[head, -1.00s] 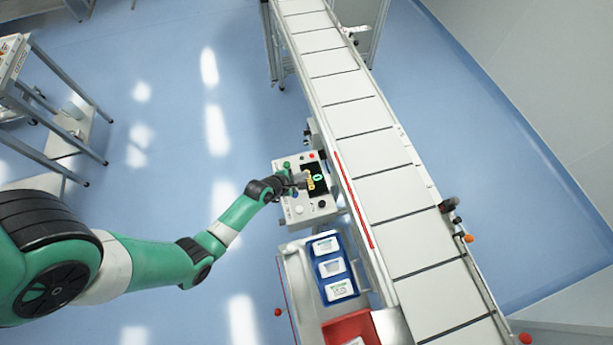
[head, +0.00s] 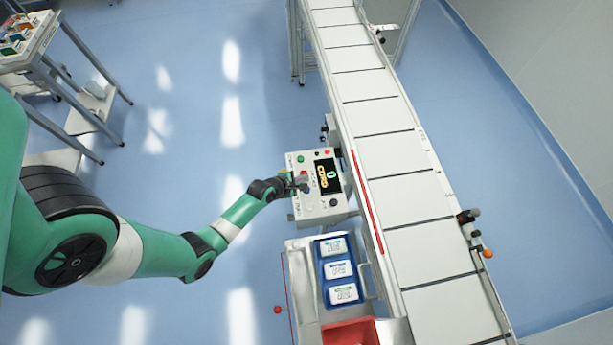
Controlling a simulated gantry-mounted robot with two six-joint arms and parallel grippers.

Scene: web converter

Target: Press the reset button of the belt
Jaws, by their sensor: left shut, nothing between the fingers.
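The control panel (head: 320,206) is a light grey box beside the belt (head: 385,158), with a black display and several buttons. A green button (head: 300,159) and a red button (head: 326,153) sit along its far edge. A dark button (head: 334,203) is at the near right. I cannot read which one is the reset button. My left gripper (head: 301,182) is shut and empty over the left part of the panel, left of the display. It hides part of the panel face; contact cannot be told. My right gripper is not in view.
A blue tray (head: 321,257) with several white packs stands on a metal cart in front of the panel. A red bin (head: 345,333) is nearer. A metal rack (head: 75,70) stands at the far left. The blue floor between is clear.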

